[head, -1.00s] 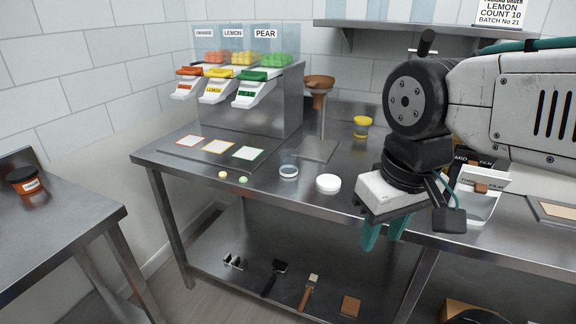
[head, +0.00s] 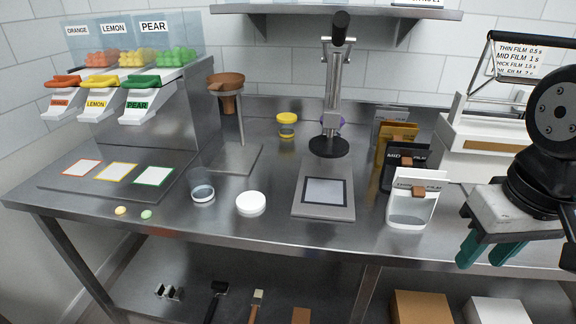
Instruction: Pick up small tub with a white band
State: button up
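Another small tub (head: 287,128), with a yellow top, stands farther back. My gripper (head: 482,255) has teal fingers that are apart, with nothing between them. It hangs over the front right of the bench, well to the right of both tubs.
A candy dispenser (head: 160,110) stands at back left, with a brown funnel (head: 226,85) beside it. A lever press (head: 330,130) and a scale-like plate (head: 324,190) are mid-bench. Pouch stands (head: 413,200) lie between the tubs and my gripper. Two gummies (head: 146,214) lie in front.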

aim_at(199, 179)
jog(key=z, duration=2.2)
jog(key=k, duration=2.4)
jog(key=u, duration=1.8)
jog(key=i, duration=1)
jog(key=u, duration=0.05)
